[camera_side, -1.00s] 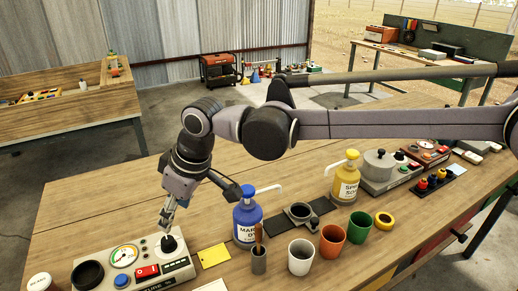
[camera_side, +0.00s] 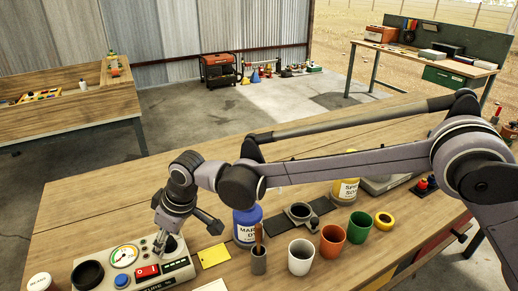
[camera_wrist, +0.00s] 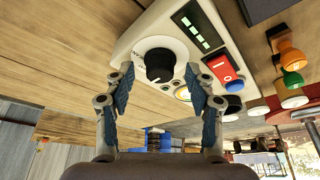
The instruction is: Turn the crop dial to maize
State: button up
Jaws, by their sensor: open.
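The crop dial is a round black knob (camera_wrist: 162,62) with a pale pointer line, on a cream meter box (camera_side: 186,270). In the wrist view my gripper (camera_wrist: 160,72) is open, with one blue-grey finger on each side of the knob. I cannot tell whether the fingers touch it.
The box also carries a gauge (camera_side: 123,256), a red switch (camera_side: 147,271), a blue button (camera_side: 122,281) and a black cup (camera_side: 88,274). A yellow card (camera_side: 214,256), a blue bottle (camera_side: 246,228) and several cups stand to the right. The table behind the box is clear.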

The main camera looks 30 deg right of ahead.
jog(key=shift+c, duration=0.3)
grip_shut()
jog(key=shift+n, duration=0.3)
jog(key=n, duration=0.2)
jog(key=n+g+y, duration=0.1)
jog(key=n, duration=0.1)
jog(key=shift+w+d+g, duration=0.1)
jog(key=shift+w+g, duration=0.05)
jog(key=shift+g, duration=0.15)
jog(key=n+g, duration=0.2)
jog(key=n, duration=0.4)
jog(key=shift+w, duration=0.1)
jog(key=shift+n+g, duration=0.3)
jog(key=shift+n, duration=0.1)
